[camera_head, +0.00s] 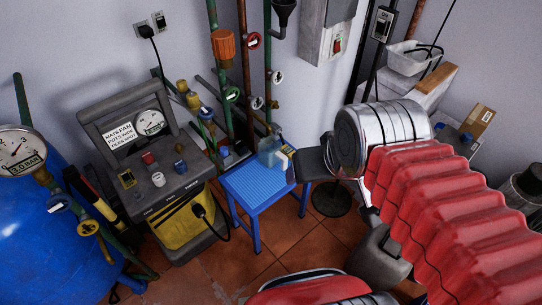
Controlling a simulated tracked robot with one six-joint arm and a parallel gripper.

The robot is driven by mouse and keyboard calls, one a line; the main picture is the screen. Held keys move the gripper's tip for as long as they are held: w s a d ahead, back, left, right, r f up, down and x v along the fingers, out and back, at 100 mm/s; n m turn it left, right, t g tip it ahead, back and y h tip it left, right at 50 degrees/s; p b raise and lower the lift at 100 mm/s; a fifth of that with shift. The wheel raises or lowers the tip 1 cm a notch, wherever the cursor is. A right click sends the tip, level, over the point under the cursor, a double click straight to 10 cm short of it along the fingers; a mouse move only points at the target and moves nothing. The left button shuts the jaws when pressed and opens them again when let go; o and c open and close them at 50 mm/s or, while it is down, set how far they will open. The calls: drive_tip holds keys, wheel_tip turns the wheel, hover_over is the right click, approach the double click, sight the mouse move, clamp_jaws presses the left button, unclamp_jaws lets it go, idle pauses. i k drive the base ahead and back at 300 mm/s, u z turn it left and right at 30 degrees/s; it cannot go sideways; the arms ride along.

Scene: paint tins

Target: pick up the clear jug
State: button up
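The clear jug (268,152) stands on the far part of a small blue stool (252,190). It is see-through and small in the picture, and its right side is close to a pale yellowish patch that I cannot make out. My gripper (306,164) is a dark shape just right of the jug and the stool, at the end of my silver and red arm. Its fingers are too small and dark to show whether they are apart, or whether they touch the jug.
Pipes with valves (232,94) rise behind the stool. A grey and yellow machine (172,205) with a cable stands left of it, and a blue tank (50,245) is at the far left. A white basket (410,58) is at the back right. Tiled floor (285,235) shows in front of the stool.

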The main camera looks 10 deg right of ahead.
sight(269, 150)
drive_tip(key=u, duration=0.3)
drive_tip(key=i, duration=0.7)
drive_tip(key=u, duration=0.9)
